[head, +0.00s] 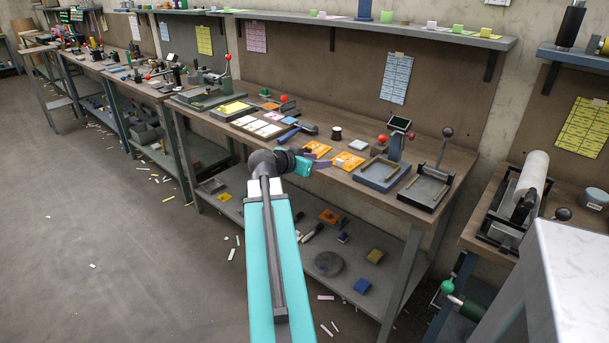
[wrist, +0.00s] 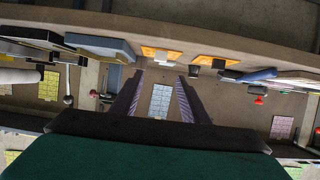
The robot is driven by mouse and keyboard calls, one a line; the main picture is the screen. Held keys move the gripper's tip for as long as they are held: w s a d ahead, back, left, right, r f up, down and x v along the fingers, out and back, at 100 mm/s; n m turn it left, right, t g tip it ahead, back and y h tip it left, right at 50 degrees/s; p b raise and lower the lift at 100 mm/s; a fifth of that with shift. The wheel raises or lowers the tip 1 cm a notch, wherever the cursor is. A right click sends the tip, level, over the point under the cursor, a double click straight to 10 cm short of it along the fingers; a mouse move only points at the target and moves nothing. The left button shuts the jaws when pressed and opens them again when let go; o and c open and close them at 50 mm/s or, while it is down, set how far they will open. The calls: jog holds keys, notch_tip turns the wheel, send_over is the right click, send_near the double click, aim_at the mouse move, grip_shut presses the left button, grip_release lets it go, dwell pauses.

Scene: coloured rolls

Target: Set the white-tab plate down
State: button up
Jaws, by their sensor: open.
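My gripper (head: 323,163) is at the front of the workbench, open, with nothing between its fingers. In the wrist view its two dark ridged fingers (wrist: 158,103) stand apart, with only the back wall and a hanging chart between them. One orange plate (head: 317,148) lies on the bench just behind my gripper. A second orange plate (head: 347,161) lies to the right of the fingertips.
A dark cup (head: 336,133) and a pale block (head: 358,144) stand behind the plates. A blue-grey fixture (head: 382,173) and a black lever press (head: 427,186) stand to the right. A blue-handled tool (head: 289,135) and pale tiles (head: 259,126) lie left.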

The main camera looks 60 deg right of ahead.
jog(key=w+a+f+n+t+y, duration=0.1)
jog(key=w+a+f+n+y, duration=0.15)
jog(key=w+a+f, duration=0.4)
jog(key=w+a+f+n+t+y, duration=0.1)
jog(key=w+a+f+n, duration=0.25)
jog(key=a+f, duration=0.55)
jog(key=w+a+f+n+t+y, duration=0.15)
jog(key=w+a+f, duration=0.3)
jog(key=f, duration=0.65)
jog(key=w+a+f+n+g+y, duration=0.1)
jog(key=a+f+n+y, duration=0.4)
jog(key=a+f, duration=1.3)
jog(key=s+a+f+n+g+y, duration=0.1)
jog(key=s+a+f, duration=0.3)
jog(key=a, duration=0.5)
jog(key=s+a+f+n+g+y, duration=0.1)
jog(key=s+a+f+n+g, duration=0.1)
jog(key=s+a+f+n, duration=0.2)
jog(key=s+a+f+n+g+y, duration=0.1)
jog(key=s+a+f+n, duration=0.2)
jog(key=s+a, duration=0.6)
jog(key=a+f, duration=0.1)
jog(key=a, duration=0.6)
jog(key=shift+s+f, duration=0.2)
jog(key=shift+f, duration=0.1)
jog(key=shift+a+n, duration=0.1)
jog(key=shift+n, duration=0.15)
